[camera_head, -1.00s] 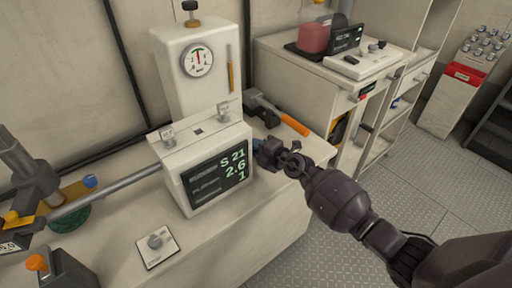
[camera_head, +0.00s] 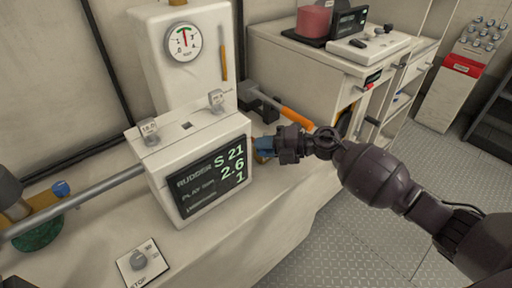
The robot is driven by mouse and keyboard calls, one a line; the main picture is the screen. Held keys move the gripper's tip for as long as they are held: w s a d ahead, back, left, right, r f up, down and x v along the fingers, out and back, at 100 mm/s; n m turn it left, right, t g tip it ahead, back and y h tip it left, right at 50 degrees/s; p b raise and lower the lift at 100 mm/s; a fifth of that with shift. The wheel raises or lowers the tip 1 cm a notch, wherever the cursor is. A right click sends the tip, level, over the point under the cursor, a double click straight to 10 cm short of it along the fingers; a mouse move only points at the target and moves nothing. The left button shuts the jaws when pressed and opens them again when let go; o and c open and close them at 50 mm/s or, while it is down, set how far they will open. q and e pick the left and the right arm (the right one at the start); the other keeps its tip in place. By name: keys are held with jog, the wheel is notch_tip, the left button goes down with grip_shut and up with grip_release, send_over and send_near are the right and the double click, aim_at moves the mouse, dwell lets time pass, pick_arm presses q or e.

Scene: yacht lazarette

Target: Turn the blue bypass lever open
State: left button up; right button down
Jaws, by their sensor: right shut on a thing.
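A blue lever (camera_head: 265,148) shows at the right side of the white display box (camera_head: 155,175). My right gripper (camera_head: 276,148) reaches it from the right and is shut on it. The gripper's dark body hides part of the lever and whatever it is mounted on. The lever's exact angle is hard to tell. My left gripper is not in view.
A hammer-like tool with an orange handle (camera_head: 299,119) lies just behind my right gripper. A gauge (camera_head: 183,42) is on a white column behind the box. A knob plate (camera_head: 138,262) lies in front. A grey rod (camera_head: 75,203) runs left from the box.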

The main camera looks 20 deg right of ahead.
jog(key=n+g, duration=0.1)
jog(key=d+n+g+y+b, duration=0.1)
jog(key=g, duration=0.1)
jog(key=shift+s+f+n+b, duration=0.15)
jog(key=shift+f+n+b, duration=0.15)
jog(key=shift+f, duration=0.1)
jog(key=shift+d+r+n+g+y+b, duration=0.1)
jog(key=shift+d+n+g+y+b, duration=0.15)
jog(key=shift+n+g+y+b, duration=0.45)
jog(key=shift+s+d+r+n+g, duration=0.15)
jog(key=shift+n+g, duration=0.15)
jog(key=shift+g, duration=0.3)
jog(key=shift+w+d+r+n+g, duration=0.1)
jog(key=shift+n+g, duration=0.2)
jog(key=shift+g, duration=0.3)
jog(key=c, duration=1.4)
grip_release()
